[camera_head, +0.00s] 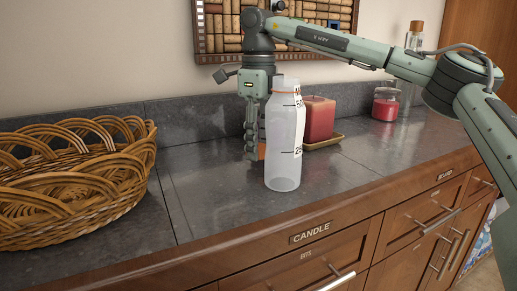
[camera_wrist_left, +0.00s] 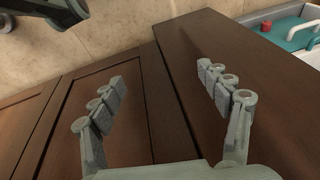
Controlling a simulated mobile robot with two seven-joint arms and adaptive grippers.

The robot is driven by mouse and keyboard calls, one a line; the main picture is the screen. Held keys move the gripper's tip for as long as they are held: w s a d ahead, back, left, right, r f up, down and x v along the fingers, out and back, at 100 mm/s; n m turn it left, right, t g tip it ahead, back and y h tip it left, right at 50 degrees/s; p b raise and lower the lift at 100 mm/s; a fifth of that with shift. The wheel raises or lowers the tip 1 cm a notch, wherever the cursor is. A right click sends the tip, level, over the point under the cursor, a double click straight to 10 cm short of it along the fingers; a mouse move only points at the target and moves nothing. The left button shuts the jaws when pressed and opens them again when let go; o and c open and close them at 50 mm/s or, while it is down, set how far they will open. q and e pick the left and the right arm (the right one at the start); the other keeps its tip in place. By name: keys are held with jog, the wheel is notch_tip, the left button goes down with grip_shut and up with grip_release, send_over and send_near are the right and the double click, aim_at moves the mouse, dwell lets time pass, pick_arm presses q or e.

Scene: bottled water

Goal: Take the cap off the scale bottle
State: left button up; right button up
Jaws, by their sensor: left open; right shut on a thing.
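The scale bottle (camera_head: 284,150) stands upright near the front of the grey counter in the head view. It is translucent white with measuring marks, and its pale top shows no coloured cap. My right gripper (camera_head: 254,145) points down behind and to the left of the bottle.
A wicker basket (camera_head: 75,185) fills the counter's left. A red candle (camera_head: 319,119) stands on a small tray (camera_head: 330,142) behind the bottle to the right. A red jar (camera_head: 385,105) and a clear bottle (camera_head: 413,65) stand farther back. Counter (camera_head: 205,200) between basket and bottle is clear.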

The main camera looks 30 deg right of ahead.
jog(key=shift+f, duration=0.95)
jog(key=shift+f, duration=0.15)
jog(key=o, duration=0.9)
jog(key=shift+c, duration=0.2)
jog(key=o, duration=0.4)
jog(key=shift+o, duration=0.2)
